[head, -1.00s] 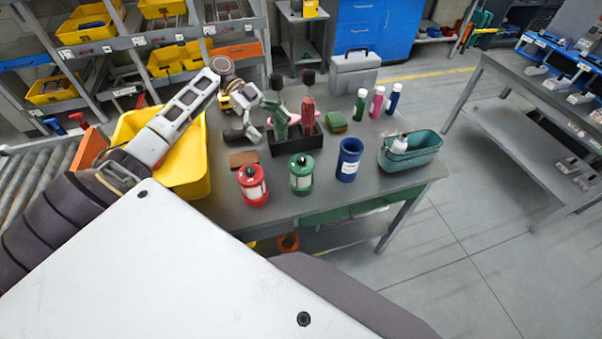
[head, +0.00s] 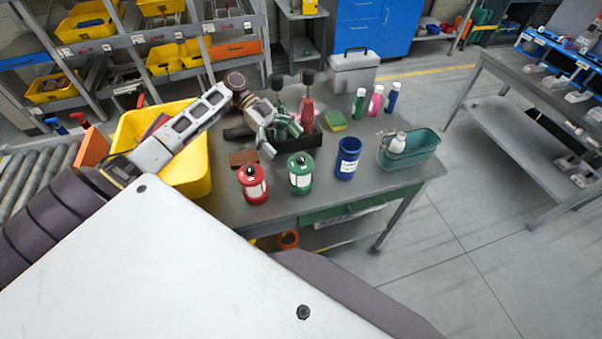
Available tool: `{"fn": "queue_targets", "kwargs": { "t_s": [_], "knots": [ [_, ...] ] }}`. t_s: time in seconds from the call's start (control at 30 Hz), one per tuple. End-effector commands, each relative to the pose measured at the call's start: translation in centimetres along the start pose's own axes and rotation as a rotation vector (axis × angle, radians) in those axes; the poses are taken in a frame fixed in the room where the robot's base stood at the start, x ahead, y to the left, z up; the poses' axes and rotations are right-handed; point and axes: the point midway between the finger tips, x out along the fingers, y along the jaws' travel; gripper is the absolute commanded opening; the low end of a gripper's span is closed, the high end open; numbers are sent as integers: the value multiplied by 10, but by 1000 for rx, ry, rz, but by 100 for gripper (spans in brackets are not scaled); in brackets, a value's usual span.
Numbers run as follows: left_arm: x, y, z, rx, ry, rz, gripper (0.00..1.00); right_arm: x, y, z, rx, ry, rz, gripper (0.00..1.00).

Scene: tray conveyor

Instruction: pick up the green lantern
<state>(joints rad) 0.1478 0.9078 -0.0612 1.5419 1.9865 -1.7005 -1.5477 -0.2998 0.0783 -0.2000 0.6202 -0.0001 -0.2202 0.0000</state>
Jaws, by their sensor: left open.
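The green lantern (head: 300,174) stands upright on the grey table, with a dark green top and base and a pale middle. A red lantern (head: 253,184) of like shape stands just left of it. My left gripper (head: 283,139) is open above the table, behind the two lanterns and apart from the green one. Its fingers point to the right and toward the lanterns, in front of a black holder (head: 314,137) with a green and a red tool. My right gripper is not in the view.
A blue canister (head: 347,160) stands right of the green lantern, then a teal basket (head: 409,150) with a white bottle. A yellow bin (head: 196,180) is at the left. A brown block (head: 243,158) lies behind the red lantern. Several bottles and a grey toolbox (head: 353,73) are farther back.

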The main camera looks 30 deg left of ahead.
Motion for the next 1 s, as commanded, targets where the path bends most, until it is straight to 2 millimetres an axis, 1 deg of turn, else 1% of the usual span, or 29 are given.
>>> {"fn": "queue_targets", "kwargs": {
  "t_s": [0.1, 0.2, 0.73, 0.87, 1.0],
  "knots": [
    [14, 0, -1, 0, 1, 1, 94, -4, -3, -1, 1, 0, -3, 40],
    [20, 0, -1, 1, 1, 0, 94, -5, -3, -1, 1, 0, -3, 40],
    [26, 0, -1, 0, 1, 0, 94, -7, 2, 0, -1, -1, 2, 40],
    [33, 2, -2, -1, 1, 2, 94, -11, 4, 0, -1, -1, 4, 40],
    [45, 4, -5, 0, 1, 2, 94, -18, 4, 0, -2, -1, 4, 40]
  ]
}}
